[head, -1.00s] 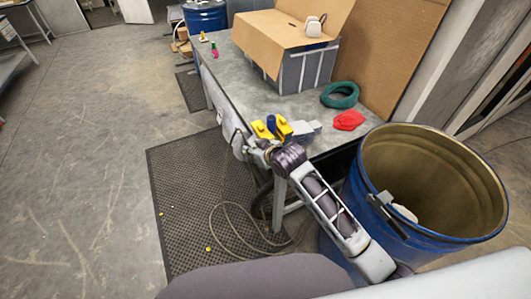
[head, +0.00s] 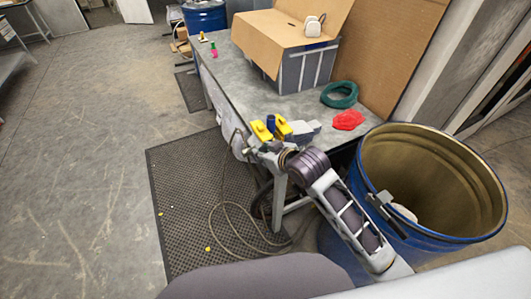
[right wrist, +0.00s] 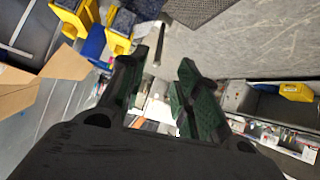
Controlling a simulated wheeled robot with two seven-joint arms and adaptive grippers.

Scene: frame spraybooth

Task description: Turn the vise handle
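The vise sits at the near corner of the workbench, with a grey body (head: 303,132) and yellow parts (head: 282,128) around a blue part. In the right wrist view its yellow parts (right wrist: 118,42) are at upper left. A metal rod with a rounded end, seemingly the vise handle (right wrist: 159,42), points down toward my right gripper. My right gripper (right wrist: 158,80) is open, its two green-padded fingers spread on either side below the rod's end. The gap between them looks empty. In the head view this gripper (head: 240,146) is beside the bench corner, partly hidden. My left gripper is not in view.
On the workbench (head: 245,75) are a cardboard box (head: 280,38), a green coil (head: 339,95) and a red cloth (head: 348,120). A large open blue drum (head: 440,225) stands close to my right arm. A dark mat (head: 190,200) and a loose cable lie on the floor.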

